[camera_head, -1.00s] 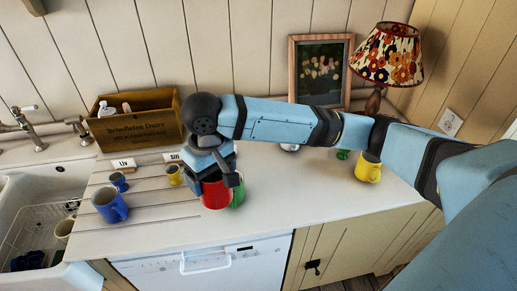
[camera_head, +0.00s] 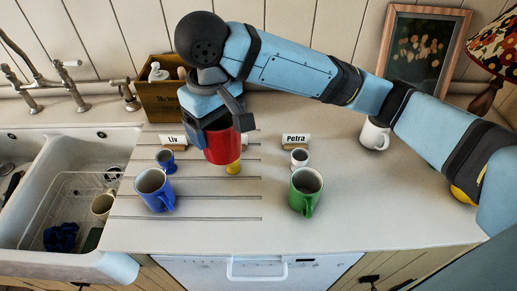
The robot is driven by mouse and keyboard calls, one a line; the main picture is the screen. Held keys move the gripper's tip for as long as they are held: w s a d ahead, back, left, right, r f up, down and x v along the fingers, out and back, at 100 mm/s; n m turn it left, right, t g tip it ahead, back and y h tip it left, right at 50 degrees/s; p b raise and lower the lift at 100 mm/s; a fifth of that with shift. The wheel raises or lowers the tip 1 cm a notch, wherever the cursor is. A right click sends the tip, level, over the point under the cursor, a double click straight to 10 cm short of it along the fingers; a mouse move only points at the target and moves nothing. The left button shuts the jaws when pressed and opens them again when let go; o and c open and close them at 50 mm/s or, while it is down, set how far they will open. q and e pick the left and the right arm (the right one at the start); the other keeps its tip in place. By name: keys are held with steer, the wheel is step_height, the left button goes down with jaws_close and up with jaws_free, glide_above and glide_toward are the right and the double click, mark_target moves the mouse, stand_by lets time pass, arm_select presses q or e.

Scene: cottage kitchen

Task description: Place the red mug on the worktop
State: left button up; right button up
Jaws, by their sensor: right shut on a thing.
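The red mug (camera_head: 223,149) is in my right gripper (camera_head: 222,125), whose jaws are shut on it from above. My left gripper is not in view.
A sink (camera_head: 45,185) with a wire rack, a cream mug (camera_head: 102,205) and dark blue cloth lies left. A wooden box (camera_head: 160,101) stands behind. A white mug (camera_head: 374,134) stands right under my arm; a yellow mug is mostly hidden. The front right worktop is clear.

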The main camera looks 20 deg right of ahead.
steer(key=shift+f+b, duration=0.7)
steer(key=shift+f, duration=9.25)
steer(key=o, duration=0.9)
steer(key=shift+f, duration=0.15)
steer(key=shift+o, duration=0.2)
step_height(320, 180, up, 12)
steer(key=shift+r, duration=0.2)
